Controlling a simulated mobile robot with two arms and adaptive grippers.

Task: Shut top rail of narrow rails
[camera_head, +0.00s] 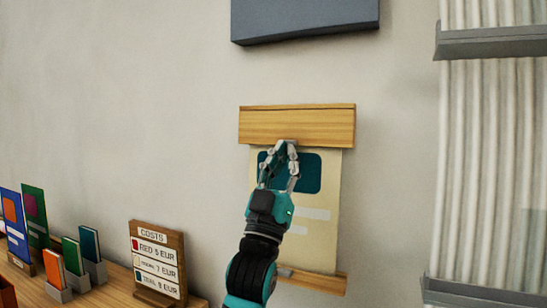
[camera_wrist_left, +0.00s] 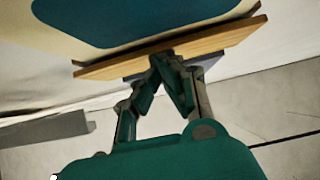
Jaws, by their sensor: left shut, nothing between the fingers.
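The narrow top rail (camera_head: 297,122) is a pale wooden bar on the wall. A cream poster (camera_head: 318,240) with a teal patch hangs below it, and a narrow bottom rail (camera_head: 322,284) crosses its lower end. My right gripper is not in view.
A dark panel (camera_head: 305,20) hangs above the top rail. Pale ribbed sheets with grey ledges (camera_head: 490,42) stand at the right. A costs sign (camera_head: 158,262) and several coloured cards stand on a wooden table at the lower left. The wall around the poster is bare.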

